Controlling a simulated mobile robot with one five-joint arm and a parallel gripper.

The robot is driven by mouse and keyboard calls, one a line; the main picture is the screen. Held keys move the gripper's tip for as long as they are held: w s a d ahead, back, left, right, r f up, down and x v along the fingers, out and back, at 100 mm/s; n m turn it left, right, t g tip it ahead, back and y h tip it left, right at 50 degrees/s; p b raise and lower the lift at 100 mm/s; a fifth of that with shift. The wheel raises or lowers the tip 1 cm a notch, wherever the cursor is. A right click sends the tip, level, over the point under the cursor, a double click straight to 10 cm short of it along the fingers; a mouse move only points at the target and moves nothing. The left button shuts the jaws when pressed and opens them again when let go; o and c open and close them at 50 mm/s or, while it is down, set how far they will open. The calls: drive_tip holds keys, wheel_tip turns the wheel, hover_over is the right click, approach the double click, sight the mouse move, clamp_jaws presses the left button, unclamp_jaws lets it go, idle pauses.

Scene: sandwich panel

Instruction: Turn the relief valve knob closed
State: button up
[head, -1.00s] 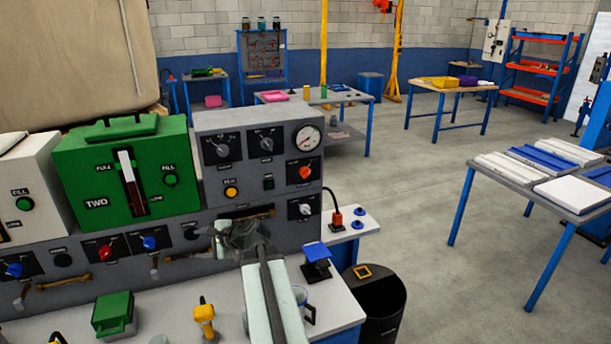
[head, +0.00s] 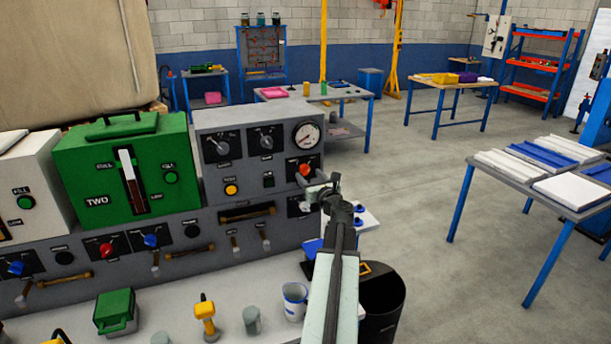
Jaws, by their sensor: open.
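The grey control panel (head: 225,190) stands on the bench at left centre. An orange-red knob (head: 305,170) sits on its right side, below a round white gauge (head: 306,135). Another knob plate (head: 293,207) lies below it and is largely hidden behind my gripper. The labels are too small to tell which knob is the relief valve knob. My gripper (head: 308,187) is open at the panel's right edge, just below the orange-red knob. Its fingers are small and partly merge with the panel, so contact with the knob cannot be made out.
The green box (head: 130,170) marked TWO stands left of the panel. A yellow tool (head: 205,318), a grey cup (head: 251,320) and a white-blue mug (head: 294,300) stand on the bench front. A black bin (head: 385,305) is right of my arm.

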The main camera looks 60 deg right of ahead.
sight(305, 170)
drive_tip(key=x, duration=0.3)
drive_tip(key=shift+a, duration=0.1)
drive_tip(key=shift+c, duration=0.4)
